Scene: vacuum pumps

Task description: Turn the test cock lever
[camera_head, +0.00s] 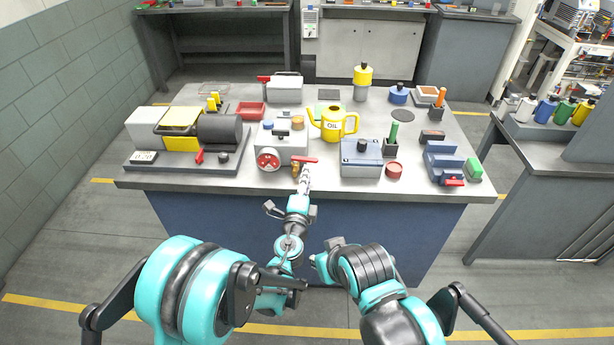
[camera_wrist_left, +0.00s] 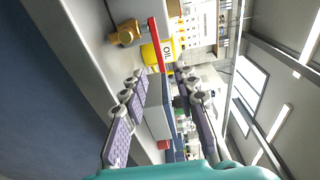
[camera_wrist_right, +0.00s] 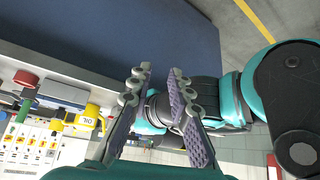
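The test cock has a brass body (camera_head: 295,170) and a red lever (camera_head: 306,160), at the front of the grey pump unit (camera_head: 285,145) near the table's front edge. In the left wrist view the brass body (camera_wrist_left: 125,34) and the red lever (camera_wrist_left: 156,46) lie just beyond the fingertips. My left gripper (camera_head: 305,172) is just in front of the lever, seen edge-on in the head view; its fingers (camera_wrist_left: 163,73) are apart with nothing between them. Contact with the lever cannot be told. My right gripper (camera_wrist_right: 161,70) is open and empty, low in front of the table.
A yellow oil can (camera_head: 333,122) stands behind and right of the lever. A grey-blue box (camera_head: 361,160) and red cap (camera_head: 393,170) are to the right. A motor unit (camera_head: 190,140) sits on the left. The table's front edge (camera_head: 240,185) lies below the lever.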

